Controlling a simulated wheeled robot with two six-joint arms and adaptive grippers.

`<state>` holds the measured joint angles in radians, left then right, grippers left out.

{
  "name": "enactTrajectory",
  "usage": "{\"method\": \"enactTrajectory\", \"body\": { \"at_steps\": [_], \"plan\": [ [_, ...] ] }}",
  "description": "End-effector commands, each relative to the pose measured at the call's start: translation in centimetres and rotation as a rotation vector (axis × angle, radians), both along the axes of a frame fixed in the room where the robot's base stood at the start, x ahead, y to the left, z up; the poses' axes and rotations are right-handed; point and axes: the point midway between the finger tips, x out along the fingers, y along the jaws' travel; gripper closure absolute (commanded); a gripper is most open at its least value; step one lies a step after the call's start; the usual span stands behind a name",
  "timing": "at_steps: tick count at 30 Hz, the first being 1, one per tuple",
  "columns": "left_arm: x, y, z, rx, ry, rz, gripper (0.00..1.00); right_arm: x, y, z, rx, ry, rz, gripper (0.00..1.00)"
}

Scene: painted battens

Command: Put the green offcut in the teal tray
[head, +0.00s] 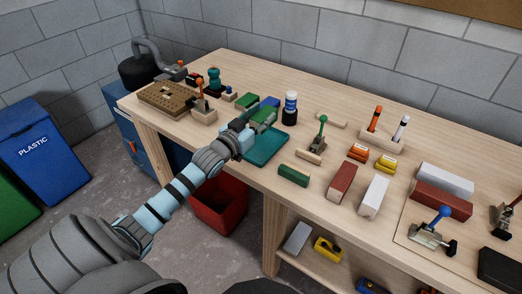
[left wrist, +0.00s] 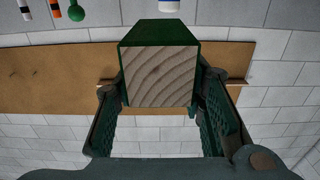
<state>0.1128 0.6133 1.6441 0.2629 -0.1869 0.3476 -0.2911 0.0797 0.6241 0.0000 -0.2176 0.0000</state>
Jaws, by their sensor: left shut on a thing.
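The green offcut (head: 264,115) is between the fingers of my left gripper (head: 256,124). In the left wrist view the green offcut (left wrist: 160,76) shows its bare wood end, with green paint around it, between the two fingers (left wrist: 160,110). My left gripper is shut on it. The teal tray (head: 270,148) lies on the bench, partly hidden behind my gripper and arm. The offcut appears above the tray's far part; the gap between them cannot be told. My right gripper is not in view.
A green batten (head: 294,175) and a clamp with a green knob (head: 320,135) are right of the tray. A red bin (head: 218,205) stands below.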

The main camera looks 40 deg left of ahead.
Motion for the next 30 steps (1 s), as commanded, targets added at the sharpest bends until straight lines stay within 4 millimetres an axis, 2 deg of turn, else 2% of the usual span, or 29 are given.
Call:
{"method": "enactTrajectory", "body": {
  "at_steps": [1,4,10,15,25,26,29,30],
  "plan": [
    [0.0,0.0,-3.1,-0.004,0.002,0.001,0.92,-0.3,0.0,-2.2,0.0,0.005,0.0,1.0],
    [0.0,0.0,-6.5,-0.002,0.0,0.0,0.92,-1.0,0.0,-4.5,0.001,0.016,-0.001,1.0],
    [0.0,0.0,-8.9,0.001,-0.002,-0.001,0.92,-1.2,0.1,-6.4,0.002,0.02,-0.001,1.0],
    [0.0,0.0,-12.3,0.0,-0.001,-0.001,0.92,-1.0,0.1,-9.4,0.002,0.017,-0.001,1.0],
    [0.0,-0.1,-12.2,0.0,-0.001,-0.001,0.92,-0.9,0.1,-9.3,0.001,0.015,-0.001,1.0],
    [0.0,0.0,-12.2,0.0,-0.001,-0.001,0.59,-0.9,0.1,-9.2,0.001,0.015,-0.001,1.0],
    [0.0,-0.1,-12.1,0.0,-0.001,-0.001,0.43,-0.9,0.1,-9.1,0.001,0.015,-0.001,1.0],
    [0.0,0.0,-12.1,0.0,-0.001,-0.001,0.43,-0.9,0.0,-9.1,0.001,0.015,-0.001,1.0]
  ]
}}
